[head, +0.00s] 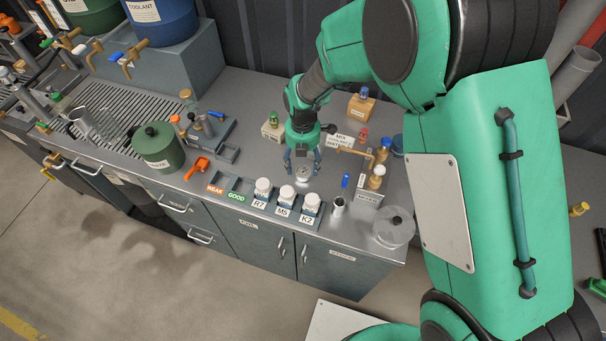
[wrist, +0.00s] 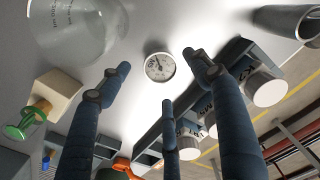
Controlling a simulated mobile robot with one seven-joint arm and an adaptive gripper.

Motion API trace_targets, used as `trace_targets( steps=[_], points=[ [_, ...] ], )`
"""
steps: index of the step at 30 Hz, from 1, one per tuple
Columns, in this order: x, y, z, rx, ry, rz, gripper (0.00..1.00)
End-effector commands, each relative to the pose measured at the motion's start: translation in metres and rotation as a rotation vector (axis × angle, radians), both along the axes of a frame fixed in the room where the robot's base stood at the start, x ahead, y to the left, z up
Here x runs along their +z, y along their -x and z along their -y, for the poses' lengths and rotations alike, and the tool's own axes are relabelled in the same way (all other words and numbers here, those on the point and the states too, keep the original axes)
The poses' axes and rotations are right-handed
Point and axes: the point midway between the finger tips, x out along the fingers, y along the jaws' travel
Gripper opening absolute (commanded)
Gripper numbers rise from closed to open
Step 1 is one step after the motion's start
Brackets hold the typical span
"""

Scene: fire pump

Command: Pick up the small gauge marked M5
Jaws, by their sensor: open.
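My gripper (head: 301,167) points down over the steel worktop, behind the row of white-capped jars. It is open and empty, and its three fingers (wrist: 161,90) show in the wrist view. A small round gauge (head: 302,175) with a pale dial lies under the fingers. In the wrist view the gauge (wrist: 160,67) lies face up between and beyond the fingertips, with a dark needle. No M5 mark is readable on it. The label M5 (head: 283,211) is on the rack in front of the middle jar (head: 286,194), between R7 and K2.
A clear round vessel (head: 393,228) and a metal cup (head: 338,205) stand to the right. A brass tap (head: 375,178) is right of the gripper. A green WASTE pot (head: 157,146) stands left.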

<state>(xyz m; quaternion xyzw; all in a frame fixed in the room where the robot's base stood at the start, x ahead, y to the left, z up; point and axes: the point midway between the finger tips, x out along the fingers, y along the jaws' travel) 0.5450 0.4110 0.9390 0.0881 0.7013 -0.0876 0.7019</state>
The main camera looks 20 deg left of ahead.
Motion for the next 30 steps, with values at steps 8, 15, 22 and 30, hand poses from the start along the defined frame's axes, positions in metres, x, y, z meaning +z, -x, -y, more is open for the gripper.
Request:
trace_targets(
  steps=[8, 15, 22, 30],
  points=[
    [-0.032, 0.000, 0.001, 0.000, 0.001, -0.001, 0.63],
    [-0.035, 0.000, 0.001, 0.000, 0.001, -0.001, 0.63],
    [-0.035, 0.000, 0.001, 0.000, 0.001, -0.001, 0.63],
    [-0.035, 0.000, 0.001, 0.000, 0.001, -0.001, 0.43]
  ],
)
